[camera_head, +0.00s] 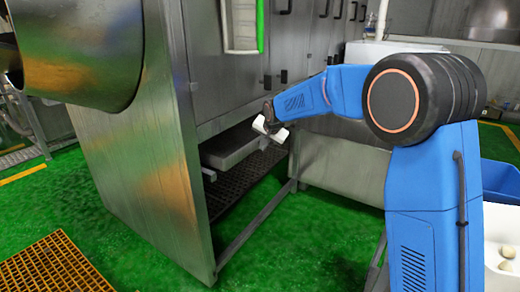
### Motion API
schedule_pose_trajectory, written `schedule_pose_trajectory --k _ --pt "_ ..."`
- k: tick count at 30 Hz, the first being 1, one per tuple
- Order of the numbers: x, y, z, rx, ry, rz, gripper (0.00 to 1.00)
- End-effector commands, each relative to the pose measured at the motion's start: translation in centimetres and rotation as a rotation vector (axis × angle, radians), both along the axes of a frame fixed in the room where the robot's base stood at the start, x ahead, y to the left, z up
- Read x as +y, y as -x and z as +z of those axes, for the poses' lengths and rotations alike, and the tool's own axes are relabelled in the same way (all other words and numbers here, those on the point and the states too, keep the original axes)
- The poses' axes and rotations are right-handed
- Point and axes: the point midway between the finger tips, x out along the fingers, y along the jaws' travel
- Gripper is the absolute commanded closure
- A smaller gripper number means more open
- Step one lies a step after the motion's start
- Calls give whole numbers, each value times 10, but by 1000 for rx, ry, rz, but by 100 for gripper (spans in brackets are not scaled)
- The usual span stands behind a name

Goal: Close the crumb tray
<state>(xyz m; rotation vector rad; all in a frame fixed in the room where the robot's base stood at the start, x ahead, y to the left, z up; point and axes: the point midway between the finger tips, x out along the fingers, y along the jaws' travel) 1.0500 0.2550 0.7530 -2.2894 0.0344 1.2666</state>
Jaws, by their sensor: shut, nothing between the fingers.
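The crumb tray (232,148) is a shallow grey metal tray under the steel machine. It is pulled partly out, so its front end sticks out from the machine's underside. My gripper (270,129), with white fingers, is shut and empty. In the picture it overlaps the tray's right front end. I cannot tell whether it touches the tray. Part of the tray's right side is hidden behind the gripper, and its rear is hidden inside the machine.
A steel side panel (135,150) stands left of the tray. A low frame bar (255,222) runs near the floor below it. A dark grating (240,185) lies under the tray. An orange floor grate (50,268) lies front left. The green floor (310,240) in front is clear.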

Motion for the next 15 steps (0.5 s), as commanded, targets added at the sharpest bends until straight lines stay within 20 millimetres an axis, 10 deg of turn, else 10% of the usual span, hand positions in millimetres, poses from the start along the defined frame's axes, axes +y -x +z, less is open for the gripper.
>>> schedule_pose_trajectory --k 15 --pt "-17 40 56 4 1 -2 100"
